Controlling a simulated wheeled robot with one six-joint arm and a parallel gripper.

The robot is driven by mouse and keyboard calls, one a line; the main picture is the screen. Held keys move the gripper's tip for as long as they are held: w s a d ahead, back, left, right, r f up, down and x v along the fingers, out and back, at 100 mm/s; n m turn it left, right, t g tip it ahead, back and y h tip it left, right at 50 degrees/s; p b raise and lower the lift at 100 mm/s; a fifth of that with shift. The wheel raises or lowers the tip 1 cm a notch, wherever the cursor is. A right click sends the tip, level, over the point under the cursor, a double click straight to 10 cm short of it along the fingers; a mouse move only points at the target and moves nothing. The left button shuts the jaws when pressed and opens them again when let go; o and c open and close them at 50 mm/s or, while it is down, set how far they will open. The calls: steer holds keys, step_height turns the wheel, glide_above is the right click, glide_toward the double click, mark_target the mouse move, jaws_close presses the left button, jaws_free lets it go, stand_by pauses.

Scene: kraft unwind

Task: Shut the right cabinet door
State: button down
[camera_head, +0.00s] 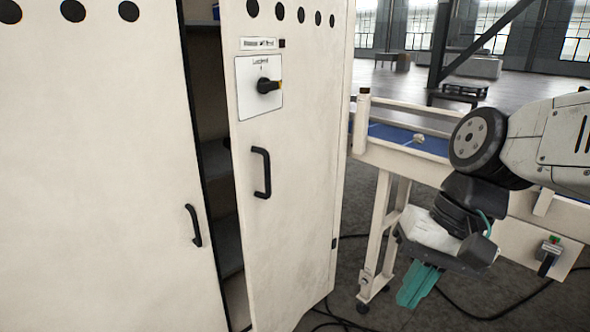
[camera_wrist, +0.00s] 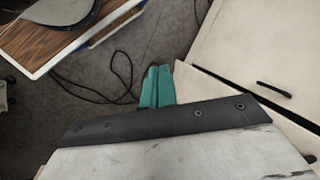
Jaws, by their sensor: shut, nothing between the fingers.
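The right cabinet door (camera_head: 290,220) is a cream panel with a black handle (camera_head: 262,172) and a black rotary switch (camera_head: 268,86). It stands ajar, with a dark gap (camera_head: 218,150) at its left edge showing shelves inside. The left cabinet door (camera_head: 100,170) has its own black handle (camera_head: 194,226) beside the gap. My gripper (camera_head: 418,288) has teal fingers, shut and empty, pointing down to the right of the cabinet and apart from the door. The fingers also show in the wrist view (camera_wrist: 157,86), with cream cabinet panels (camera_wrist: 250,60) at the right.
A conveyor-like table (camera_head: 390,150) with a blue top and cream legs stands right of the cabinet, behind my arm. Black cables (camera_head: 340,318) lie on the grey floor. A control box with a switch (camera_head: 549,255) is at the lower right.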

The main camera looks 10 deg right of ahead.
steer(key=w+a+m+y, duration=0.5)
steer(key=w, duration=0.1)
steer(key=w+d+r+m+t+y, duration=0.1)
steer(key=w+d+m+t+y, duration=0.2)
steer(key=w+m, duration=0.6)
steer(key=w+r+m+t+y, duration=0.1)
steer(key=w+m+t+y, duration=0.4)
steer(key=w, duration=0.7)
steer(key=w+a+m+h, duration=0.1)
steer(key=w+a, duration=0.5)
steer(key=a, duration=0.6)
steer(key=shift+w+t, duration=0.15)
steer(key=shift+t, duration=0.25)
steer(key=shift+w, duration=0.15)
